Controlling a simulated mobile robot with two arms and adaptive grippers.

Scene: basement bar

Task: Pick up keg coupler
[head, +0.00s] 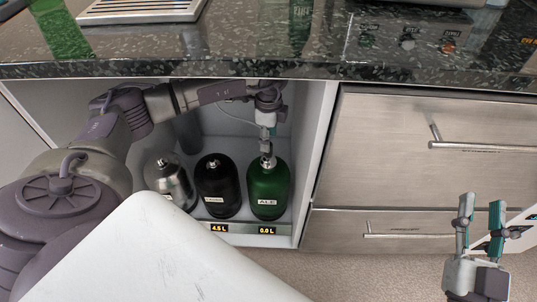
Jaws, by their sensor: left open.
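A small metal fitting (268,161), which may be the keg coupler, sits on top of the green keg (267,190) labelled ALE inside the open cabinet. My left gripper (267,148) reaches in from above and is right over that fitting, open. Its fingers partly cover the fitting, and I cannot tell whether they touch it. A thin pale hose (236,118) runs behind my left wrist. My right gripper (482,212) is at the lower right, fingers up, open and empty, away from the cabinet.
A black keg (217,188) and a silver keg (168,178) stand left of the green one. The cabinet's right wall (313,150) is close to my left gripper. The dark stone counter (270,65) overhangs above. Steel drawers (400,150) with bar handles are to the right.

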